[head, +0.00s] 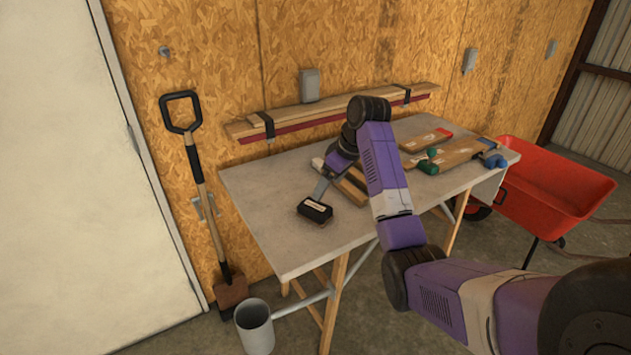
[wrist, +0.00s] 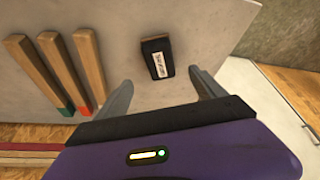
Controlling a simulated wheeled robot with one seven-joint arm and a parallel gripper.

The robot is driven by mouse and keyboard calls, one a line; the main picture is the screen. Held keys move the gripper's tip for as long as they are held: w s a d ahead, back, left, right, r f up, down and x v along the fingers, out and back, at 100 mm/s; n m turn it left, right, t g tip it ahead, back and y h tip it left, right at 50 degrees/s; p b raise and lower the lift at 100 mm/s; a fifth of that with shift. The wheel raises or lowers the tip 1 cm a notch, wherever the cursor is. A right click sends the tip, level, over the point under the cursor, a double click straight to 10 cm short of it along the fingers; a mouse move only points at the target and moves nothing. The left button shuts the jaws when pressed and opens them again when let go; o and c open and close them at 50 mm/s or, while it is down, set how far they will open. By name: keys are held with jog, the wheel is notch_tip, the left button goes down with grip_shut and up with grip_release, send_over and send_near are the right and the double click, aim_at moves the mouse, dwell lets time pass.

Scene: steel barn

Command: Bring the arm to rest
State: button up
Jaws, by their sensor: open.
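My gripper (head: 322,186) hangs over the left part of the grey worktable (head: 265,205), at the end of my purple arm. In the wrist view its two fingers (wrist: 161,80) are spread with nothing between them. A black block with a white label (head: 315,210) lies on the tabletop just beyond the fingertips. It also shows in the wrist view (wrist: 158,58), apart from both fingers. My arm reaches across the table from the lower right and hides part of the top.
Wooden bars with coloured ends (wrist: 85,70) lie beside the gripper. Boards and small tools, including a green one (head: 428,166), lie at the table's right. A shovel (head: 205,195) leans left, a metal can (head: 254,328) stands in front, a red wheelbarrow (head: 555,190) stands right.

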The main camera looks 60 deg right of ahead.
dwell(0.3)
jog(key=w+d+r+m+t+h, duration=0.3)
jog(key=w+d+r+t+h, duration=0.2)
jog(key=w+h, duration=0.1)
jog(key=s+a+f+m+t+h, duration=0.1)
jog(key=s+a+f+t, duration=0.15)
jog(key=a, duration=0.95)
jog(key=s+a+f+m+t+h, duration=0.1)
jog(key=a+f+t, duration=0.2)
jog(key=a, duration=1)
jog(key=s+a+f+n+y, duration=0.1)
jog(key=s+a+n+y, duration=0.5)
jog(key=s+a, duration=2)
jog(key=s+y, duration=0.2)
jog(key=shift+a+f+n+y, duration=0.25)
jog(key=shift+n+y, duration=0.05)
jog(key=shift+n, duration=0.1)
